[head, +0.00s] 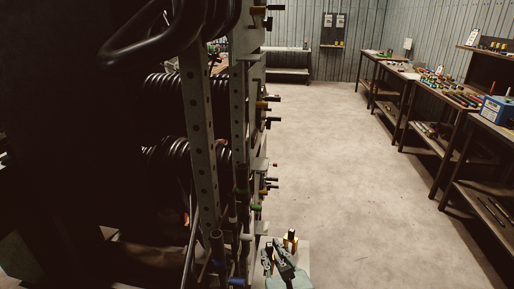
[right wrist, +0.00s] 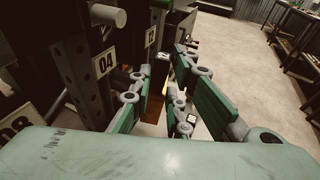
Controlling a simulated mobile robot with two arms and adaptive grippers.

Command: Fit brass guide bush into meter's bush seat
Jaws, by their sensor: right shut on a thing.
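My right gripper (head: 279,254) is low in the head view, beside the right edge of the hose rack. In the right wrist view its two green-padded fingers (right wrist: 161,85) stand on either side of a golden-brown piece (right wrist: 154,104), which I take for the brass guide bush. The fingers hide much of it. A small gold and black item (head: 290,240) shows close by the fingertips in the head view; I cannot tell if it is the same piece. I cannot make out the meter or its bush seat. My left gripper is not in view.
The hose rack (head: 203,130) with black coiled hoses fills the left, with several pegs jutting from its right side. Benches (head: 433,87) with parts and a blue box (head: 497,111) line the right wall. The floor (head: 350,170) between is clear.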

